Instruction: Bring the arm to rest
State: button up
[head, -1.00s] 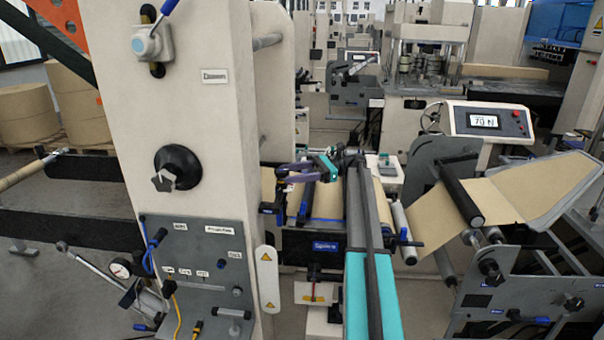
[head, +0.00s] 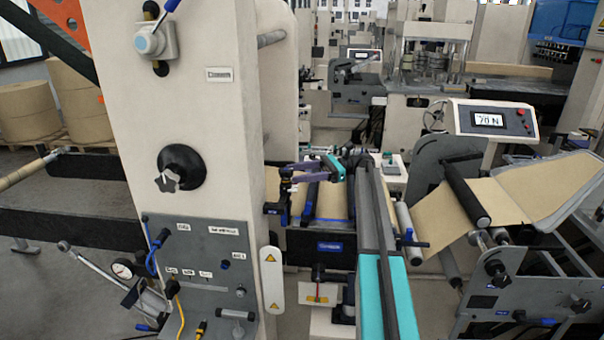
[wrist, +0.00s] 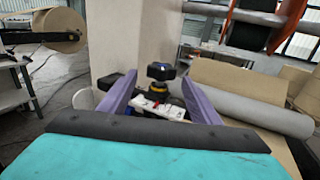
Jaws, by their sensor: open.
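My arm reaches from the bottom middle of the head view up toward the paper machine, with teal covers and dark grey links. My gripper (head: 284,180) has purple fingers and points left, toward the cream pillar (head: 200,100), above the brown paper web (head: 330,201). In the wrist view the two purple fingers of my gripper (wrist: 160,92) stand apart. Nothing is visibly held. Whether the fingers touch anything cannot be told.
A grey control panel (head: 205,265) with hoses and a gauge is on the pillar's front. A display console (head: 489,120) and a paper-fed roller stand (head: 450,230) are on the right. The wrist view shows a grey roller (wrist: 260,105) close on the right.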

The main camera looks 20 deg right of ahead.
jog(key=shift+a, duration=0.15)
jog(key=shift+w+a, duration=0.1)
